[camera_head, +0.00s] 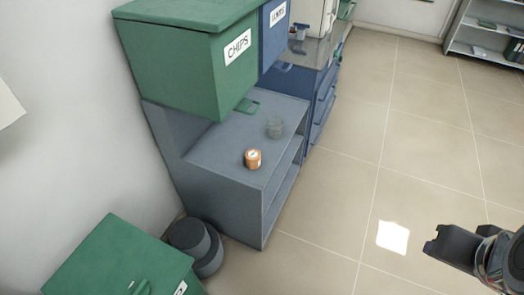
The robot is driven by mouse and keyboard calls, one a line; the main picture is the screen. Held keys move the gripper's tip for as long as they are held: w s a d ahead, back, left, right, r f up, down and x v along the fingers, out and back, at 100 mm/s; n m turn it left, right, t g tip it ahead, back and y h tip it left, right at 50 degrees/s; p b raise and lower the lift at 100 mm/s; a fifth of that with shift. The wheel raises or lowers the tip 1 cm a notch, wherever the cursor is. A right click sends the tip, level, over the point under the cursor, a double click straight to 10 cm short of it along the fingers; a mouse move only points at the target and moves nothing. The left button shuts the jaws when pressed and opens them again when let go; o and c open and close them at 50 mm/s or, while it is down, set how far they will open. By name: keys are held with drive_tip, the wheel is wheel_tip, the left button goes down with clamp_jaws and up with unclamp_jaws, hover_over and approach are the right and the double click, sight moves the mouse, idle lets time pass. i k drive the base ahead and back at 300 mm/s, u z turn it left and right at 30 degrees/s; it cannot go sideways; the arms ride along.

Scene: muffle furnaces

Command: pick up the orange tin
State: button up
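The orange tin (253,159) stands upright on the grey cabinet top (215,153), near its front edge. It has a pale lid with a small dark mark. My gripper (431,246) is at the lower right, over the tiled floor, well apart from the tin and pointing left. Its fingers show only in part, and I cannot tell whether they are open or shut. I see nothing held in it.
Another green bin (115,262) and dark round containers (190,238) stand at lower left.

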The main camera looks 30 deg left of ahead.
sight(253, 156)
drive_tip(key=i, duration=2.65)
drive_tip(key=u, duration=2.7)
